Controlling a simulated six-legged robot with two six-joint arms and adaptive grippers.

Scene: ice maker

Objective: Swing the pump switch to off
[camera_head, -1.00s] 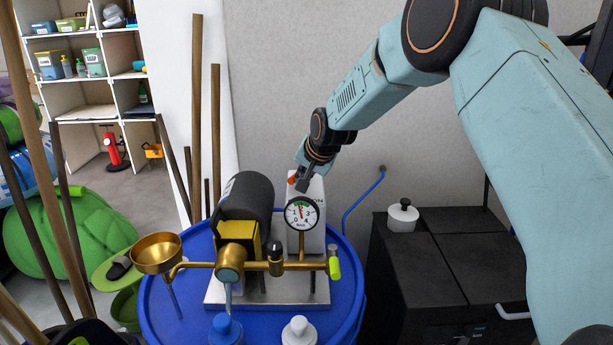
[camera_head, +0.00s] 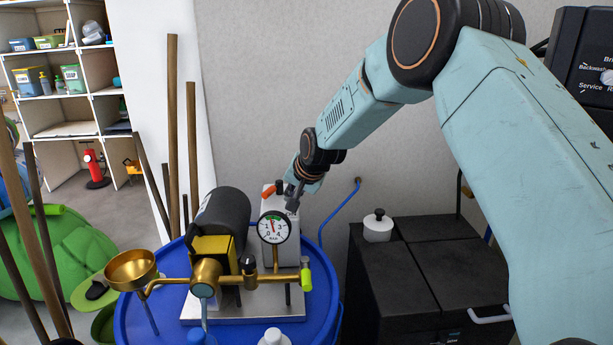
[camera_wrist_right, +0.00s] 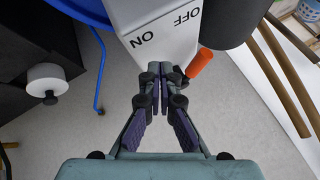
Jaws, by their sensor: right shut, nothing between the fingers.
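The pump switch is an orange lever (camera_head: 269,192) on top of the white pump box (camera_head: 267,208), behind the round gauge. In the wrist view the lever (camera_wrist_right: 201,66) leans toward the side of the box (camera_wrist_right: 160,22) marked OFF, away from the ON print. My right gripper (camera_head: 292,202) is shut and empty, just right of the lever in the head view. In the wrist view its fingertips (camera_wrist_right: 162,72) are together on the ON side, close to the lever's base. I cannot tell whether they touch it. My left gripper is not in view.
The pressure gauge (camera_head: 273,227) and brass pipework (camera_head: 230,280) stand in front of the pump box. A dark motor cylinder (camera_head: 222,215) is left of it. All sit on a blue barrel (camera_head: 130,325). A black cabinet (camera_head: 445,250) is at right.

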